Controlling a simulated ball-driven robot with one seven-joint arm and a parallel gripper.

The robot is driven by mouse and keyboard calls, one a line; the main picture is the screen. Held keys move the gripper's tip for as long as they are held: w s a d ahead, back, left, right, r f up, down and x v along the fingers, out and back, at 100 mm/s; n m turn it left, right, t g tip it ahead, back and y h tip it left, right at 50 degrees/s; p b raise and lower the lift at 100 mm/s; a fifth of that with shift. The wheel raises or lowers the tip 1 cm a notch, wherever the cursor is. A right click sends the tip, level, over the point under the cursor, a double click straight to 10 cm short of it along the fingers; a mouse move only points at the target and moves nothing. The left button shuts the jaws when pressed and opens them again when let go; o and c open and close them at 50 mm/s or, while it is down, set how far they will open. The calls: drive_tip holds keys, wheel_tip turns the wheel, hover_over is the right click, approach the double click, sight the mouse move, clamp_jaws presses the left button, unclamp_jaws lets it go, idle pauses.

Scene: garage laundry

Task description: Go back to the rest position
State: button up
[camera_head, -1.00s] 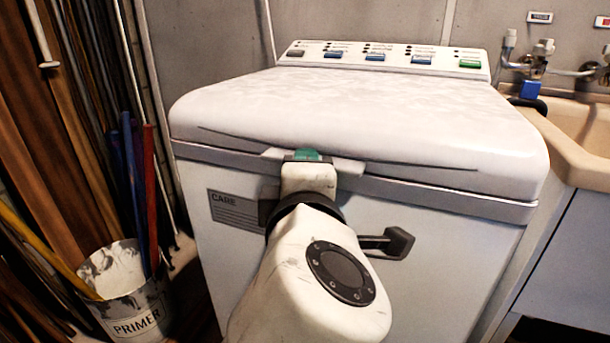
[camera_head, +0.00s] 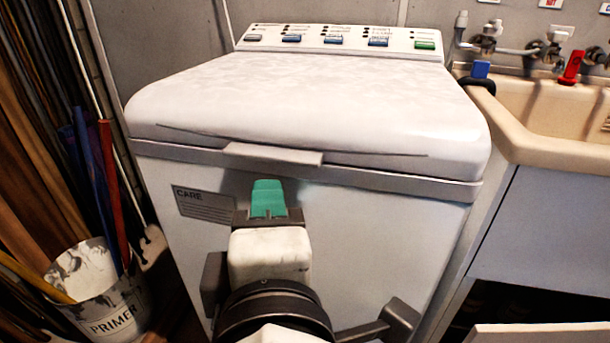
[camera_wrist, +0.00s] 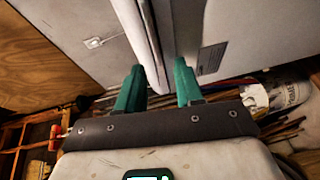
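My gripper (camera_head: 268,198) is in front of the white top-loading washer (camera_head: 330,225), below the lid's front handle (camera_head: 272,156). In the wrist view its two green fingers (camera_wrist: 158,88) stand apart with nothing between them, so it is open and empty. The washer's lid (camera_head: 310,105) is down. In the wrist view the edge of the washer (camera_wrist: 150,45) lies beyond the fingers, with a gap that I cannot judge well.
A primer bucket (camera_head: 95,300) and upright poles (camera_head: 108,190) stand on the left. A beige sink (camera_head: 540,115) with taps stands on the right, above a grey panel (camera_head: 535,225). Wooden clutter lies on the floor in the wrist view (camera_wrist: 35,125).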

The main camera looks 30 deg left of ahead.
idle(0.5)
drive_tip(key=w+d+f+m+g+h, duration=0.1)
drive_tip(key=w+d+f+m+h, duration=0.25)
drive_tip(key=d+f+m, duration=0.2)
drive_tip(key=w+d+f+m+g+h, duration=0.1)
drive_tip(key=w+d+f+m+h, duration=0.1)
drive_tip(key=w+d+f+m, duration=0.4)
drive_tip(key=s+d+f+m+g+h, duration=0.25)
drive_tip(key=d+f+m, duration=0.25)
drive_tip(key=d+f, duration=0.8)
drive_tip(key=s+d+f+m+g+h, duration=0.2)
drive_tip(key=s+d+f+m+g, duration=0.65)
drive_tip(key=s+d+f, duration=1.2)
wheel_tip(320, 180, up, 32)
drive_tip(key=s+p, duration=0.1)
drive_tip(key=p, duration=3.1)
drive_tip(key=shift+s+a+t, duration=0.15)
drive_tip(key=shift+a+t, duration=0.05)
drive_tip(key=shift+t, duration=0.2)
